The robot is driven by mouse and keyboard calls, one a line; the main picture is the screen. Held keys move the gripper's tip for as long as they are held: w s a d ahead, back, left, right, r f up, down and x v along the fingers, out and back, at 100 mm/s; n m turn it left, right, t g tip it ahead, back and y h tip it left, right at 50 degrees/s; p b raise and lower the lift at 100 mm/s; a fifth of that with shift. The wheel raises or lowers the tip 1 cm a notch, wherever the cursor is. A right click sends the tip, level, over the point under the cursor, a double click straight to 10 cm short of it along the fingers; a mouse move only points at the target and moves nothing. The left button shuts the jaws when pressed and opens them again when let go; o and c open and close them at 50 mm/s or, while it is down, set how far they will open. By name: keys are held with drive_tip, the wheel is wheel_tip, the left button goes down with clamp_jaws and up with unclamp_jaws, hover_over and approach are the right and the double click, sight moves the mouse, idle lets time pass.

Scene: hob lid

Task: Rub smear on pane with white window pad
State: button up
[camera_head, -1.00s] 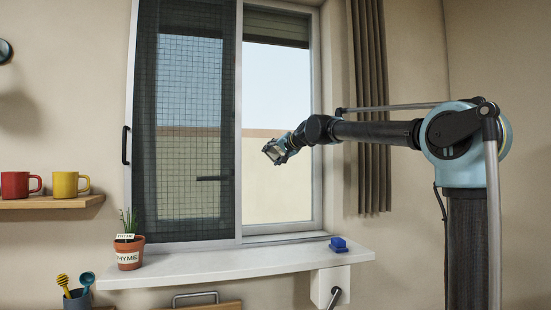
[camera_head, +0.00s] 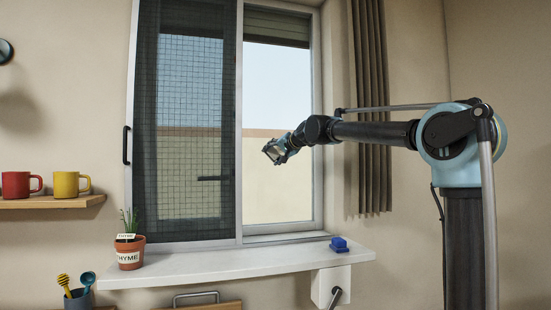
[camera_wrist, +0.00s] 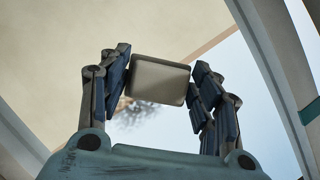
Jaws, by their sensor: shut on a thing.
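My gripper (camera_head: 276,150) is in front of the right-hand window pane (camera_head: 275,195) in the head view. In the wrist view my gripper (camera_wrist: 160,85) is shut on the white window pad (camera_wrist: 158,78), with a finger at each side of it. The pad looks pale grey-beige here. I cannot tell whether the pad touches the glass. The smear cannot be made out in the head view.
A dark mesh screen (camera_head: 185,130) covers the left half of the window. A brown curtain (camera_head: 370,100) hangs right of the window, behind my arm.

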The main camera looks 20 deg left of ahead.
drive_tip(key=shift+w+a, duration=0.25)
drive_tip(key=shift+w, duration=0.15)
drive_tip(key=shift+d, duration=0.1)
drive_tip(key=w+d, duration=0.5)
drive_tip(key=d, duration=0.3)
drive_tip(key=shift+w+d, duration=0.2)
drive_tip(key=shift+d, duration=0.15)
idle(1.0)
drive_tip(key=shift+a, duration=0.1)
drive_tip(key=shift+s+a, duration=0.9)
drive_tip(key=shift+a, duration=0.55)
drive_tip(key=shift+s+a, duration=0.9)
drive_tip(key=shift+a, duration=0.6)
drive_tip(key=shift+s+a, duration=0.9)
drive_tip(key=shift+a, duration=0.55)
drive_tip(key=shift+r, duration=0.1)
drive_tip(key=shift+w+r, duration=0.1)
drive_tip(key=shift+r, duration=0.05)
drive_tip(key=w+d, duration=0.3)
drive_tip(key=d, duration=0.3)
drive_tip(key=shift+w, duration=0.2)
